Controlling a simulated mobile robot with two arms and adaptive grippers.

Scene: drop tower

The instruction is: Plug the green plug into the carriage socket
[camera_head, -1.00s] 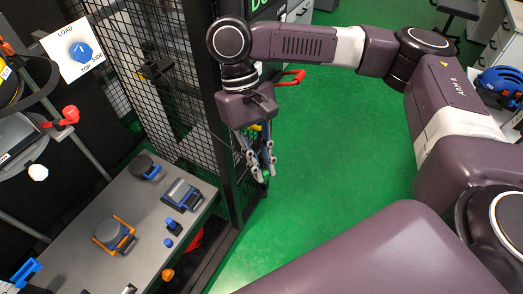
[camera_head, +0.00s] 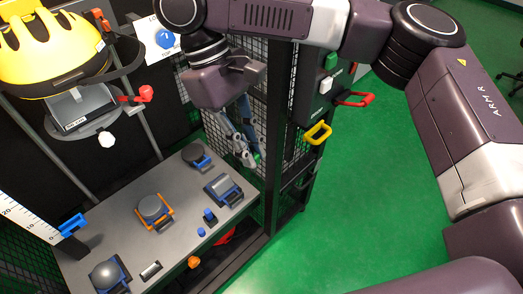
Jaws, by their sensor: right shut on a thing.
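My right gripper (camera_head: 246,158) hangs beside the mesh panel, above the right end of the grey bench. It is shut, and a small bit of bright green shows at its fingertips, which I take for the green plug (camera_head: 257,158); most of it is hidden. The carriage (camera_head: 82,108), a grey assembly with a red-handled lever, stands on the tower rails at the upper left, under a yellow helmet. I cannot make out its socket. The gripper is well to the right of the carriage and apart from it. My left gripper is not in view.
The grey bench (camera_head: 115,220) holds several dark anvils, small blue parts and a blue clamp (camera_head: 74,224). The yellow helmet (camera_head: 50,45) juts out at the upper left. A dark frame post with yellow (camera_head: 318,133) and red (camera_head: 355,100) handles stands right of the gripper. Green floor is clear.

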